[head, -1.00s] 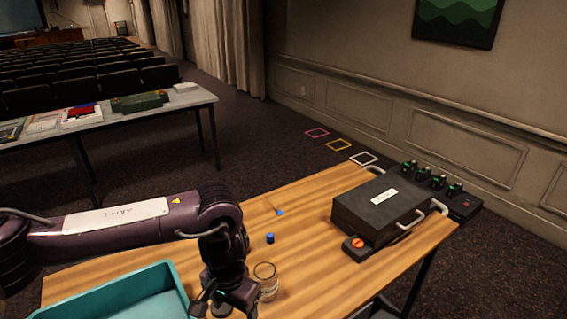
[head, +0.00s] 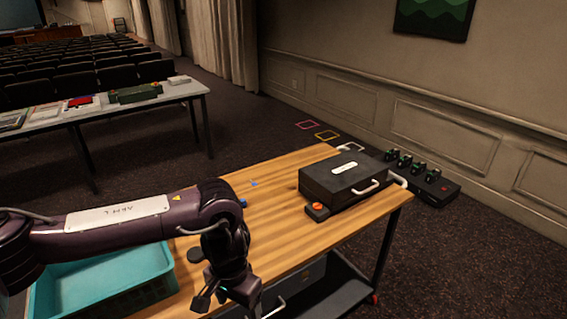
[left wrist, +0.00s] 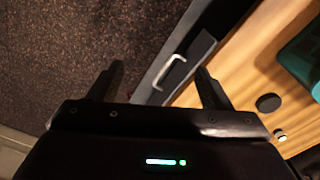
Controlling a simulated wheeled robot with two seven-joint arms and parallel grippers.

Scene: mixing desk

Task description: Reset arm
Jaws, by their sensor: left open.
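My left gripper (head: 226,300) hangs at the front edge of the wooden table (head: 285,215) in the head view, with my left arm bent above it. In the left wrist view its two fingers (left wrist: 158,84) are spread apart with nothing between them. Beyond them are dark carpet, a grey unit with a handle (left wrist: 175,70) and the table's edge. A blue cap-like piece (head: 243,203) shows just right of my arm, and a smaller blue item (head: 254,184) lies behind it. My right gripper is not in view.
A teal crate (head: 105,282) stands at the table's left, partly behind my arm. A black case (head: 340,182) with handles sits at the right end, with an orange-knobbed box (head: 317,211) beside it. A dark disc (head: 195,254) lies near my gripper.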

